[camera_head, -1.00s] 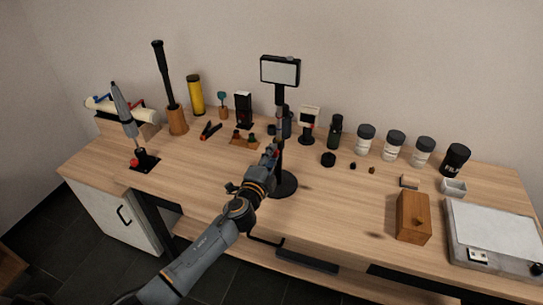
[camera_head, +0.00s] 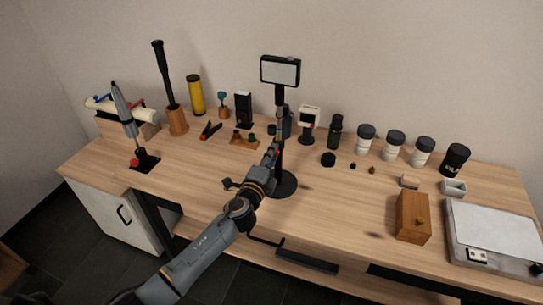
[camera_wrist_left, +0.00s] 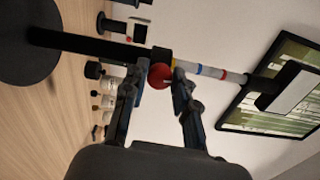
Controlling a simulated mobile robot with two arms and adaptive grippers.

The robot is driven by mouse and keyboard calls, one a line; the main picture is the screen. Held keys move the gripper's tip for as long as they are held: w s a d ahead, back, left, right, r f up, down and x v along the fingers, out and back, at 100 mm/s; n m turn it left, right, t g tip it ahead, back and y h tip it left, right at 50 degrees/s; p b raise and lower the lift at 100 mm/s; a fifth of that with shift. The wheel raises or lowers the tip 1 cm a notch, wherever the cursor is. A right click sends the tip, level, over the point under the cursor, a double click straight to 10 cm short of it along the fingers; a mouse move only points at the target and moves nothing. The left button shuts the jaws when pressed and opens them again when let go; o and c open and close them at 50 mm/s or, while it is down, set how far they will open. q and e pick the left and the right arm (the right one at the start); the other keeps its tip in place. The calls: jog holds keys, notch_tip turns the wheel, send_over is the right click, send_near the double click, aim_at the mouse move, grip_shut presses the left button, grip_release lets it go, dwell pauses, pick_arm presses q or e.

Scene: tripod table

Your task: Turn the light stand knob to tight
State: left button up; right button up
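The light stand (camera_head: 281,125) stands upright on the table, with a round black base (camera_head: 285,185), a pole and a rectangular light panel (camera_head: 280,71) on top. In the left wrist view it runs sideways, and its round red knob (camera_wrist_left: 160,75) sits by a black collar on the pole. My left gripper (camera_wrist_left: 159,76) is at the knob, with one finger on each side of it. The fingers look spread, with a small gap to the knob; contact is hard to judge. In the head view my left gripper (camera_head: 272,155) largely hides the knob. My right gripper is not in view.
Several jars (camera_head: 394,146) and a dark bottle (camera_head: 335,132) stand behind the stand to the right. A wooden box (camera_head: 412,217) and a white scale-like device (camera_head: 492,235) are at the right. A tamper-like tool (camera_head: 140,160) stands at the left.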

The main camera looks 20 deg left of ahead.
pick_arm(q)
jog(key=shift+o, duration=1.4)
jog(key=shift+s, duration=0.15)
jog(key=s, duration=1.1)
jog(key=shift+s+a, duration=0.2)
jog(key=shift+s, duration=0.2)
